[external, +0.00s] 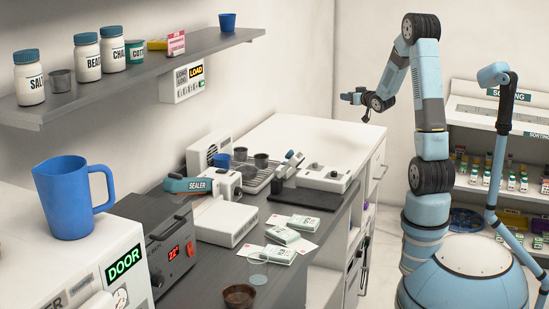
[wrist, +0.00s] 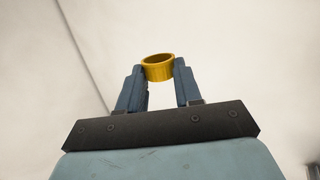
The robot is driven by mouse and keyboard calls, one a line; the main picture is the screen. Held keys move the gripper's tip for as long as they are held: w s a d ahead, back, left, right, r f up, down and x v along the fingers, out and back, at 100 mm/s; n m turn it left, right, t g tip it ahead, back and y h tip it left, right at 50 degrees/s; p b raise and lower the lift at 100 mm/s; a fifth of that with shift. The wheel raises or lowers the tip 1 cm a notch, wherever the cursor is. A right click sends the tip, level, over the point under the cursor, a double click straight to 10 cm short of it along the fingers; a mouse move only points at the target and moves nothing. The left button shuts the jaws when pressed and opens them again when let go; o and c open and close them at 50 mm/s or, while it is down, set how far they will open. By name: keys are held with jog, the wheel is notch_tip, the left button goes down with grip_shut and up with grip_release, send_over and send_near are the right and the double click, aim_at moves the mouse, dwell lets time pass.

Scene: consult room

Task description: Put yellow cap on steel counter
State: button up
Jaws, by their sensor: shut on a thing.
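The yellow cap (wrist: 158,74) is a short, ring-like piece between my fingertips in the wrist view. My gripper (wrist: 158,72) is shut on it from both sides. In the external view my gripper (external: 346,97) is held high in the air, pointing left, in front of the pale wall and above the far white cabinet. The cap cannot be made out there. The grey steel counter (external: 215,276) runs along the left wall, well below and to the left of my gripper.
The counter holds a red-display box (external: 160,235), a sealer (external: 188,185), cups, white packs (external: 282,236), a clear glass (external: 258,270) and a brown bowl (external: 239,297). A white cabinet top (external: 310,140) behind is clear. A shelf (external: 150,75) with jars hangs above.

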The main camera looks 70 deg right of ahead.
jog(key=a+f+n+t+y, duration=0.2)
jog(key=a+f+n+y, duration=0.35)
jog(key=a, duration=0.35)
jog(key=n+y, duration=0.3)
jog(key=y, duration=0.3)
send_over(341, 154)
notch_tip(341, 154, down, 2)
jog(key=f, duration=0.1)
jog(key=shift+s+a+r, duration=0.15)
jog(key=shift+a+r, duration=0.05)
jog(key=shift+r, duration=0.05)
jog(key=shift+f, duration=0.1)
jog(key=shift+f, duration=4.7)
jog(key=shift+f, duration=0.1)
jog(key=o, duration=1)
jog(key=shift+f, duration=0.1)
